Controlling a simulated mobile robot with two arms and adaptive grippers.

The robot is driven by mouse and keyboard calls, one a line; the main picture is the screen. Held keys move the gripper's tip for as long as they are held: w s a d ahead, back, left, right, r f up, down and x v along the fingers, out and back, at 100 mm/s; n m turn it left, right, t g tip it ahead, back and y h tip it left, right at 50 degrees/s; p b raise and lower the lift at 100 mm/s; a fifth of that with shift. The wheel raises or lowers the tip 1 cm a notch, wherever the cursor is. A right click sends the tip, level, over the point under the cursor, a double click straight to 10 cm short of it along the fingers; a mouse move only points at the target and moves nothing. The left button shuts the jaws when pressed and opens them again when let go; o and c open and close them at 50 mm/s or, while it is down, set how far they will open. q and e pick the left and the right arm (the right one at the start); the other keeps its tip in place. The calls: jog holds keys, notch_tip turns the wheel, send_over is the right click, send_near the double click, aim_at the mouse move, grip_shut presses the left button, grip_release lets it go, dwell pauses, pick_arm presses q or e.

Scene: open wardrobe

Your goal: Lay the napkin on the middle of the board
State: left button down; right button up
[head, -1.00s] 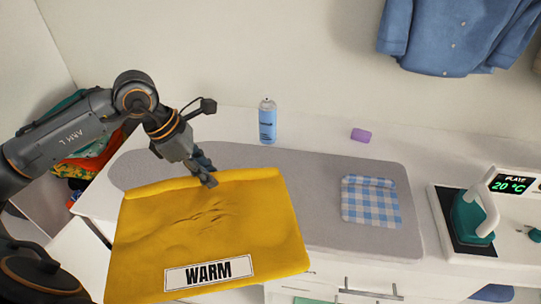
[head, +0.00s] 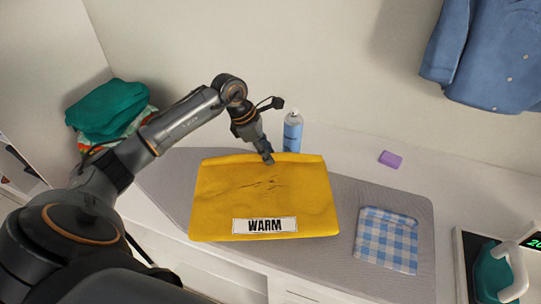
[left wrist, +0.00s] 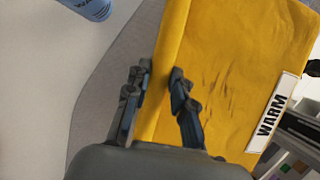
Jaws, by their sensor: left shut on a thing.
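A blue-and-white checked napkin (head: 387,240) lies flat on the right part of the grey ironing board (head: 420,215). My left gripper (head: 268,160) is shut on the back edge of a yellow cloth piece (head: 265,195) with a "WARM" label. In the left wrist view, my left gripper's fingers (left wrist: 158,78) pinch the folded edge of the yellow piece (left wrist: 225,60). The yellow piece spreads over the board left of the napkin and covers part of it; I cannot tell how closely it rests there. The right gripper is not in view.
A blue spray can (head: 292,132) stands behind the board, and a purple block (head: 390,159) lies on the white counter. A green iron (head: 490,270) stands at the right. Folded clothes (head: 112,112) are at the left. A blue shirt (head: 490,50) hangs at upper right.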

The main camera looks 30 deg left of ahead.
pick_arm(q)
jog(key=shift+w+a+f, duration=0.15)
jog(key=shift+w+f, duration=0.65)
jog(key=shift+w+f+p, duration=0.35)
jog(key=shift+f+p, duration=0.05)
jog(key=shift+f, duration=0.2)
notch_tip(320, 180, down, 2)
jog(key=shift+f+p, duration=0.15)
jog(key=shift+p, duration=0.55)
jog(key=shift+f, duration=0.25)
jog(key=shift+a, duration=0.1)
jog(key=shift+f, duration=0.1)
jog(key=c, duration=1.1)
grip_release()
jog(key=shift+c, duration=0.2)
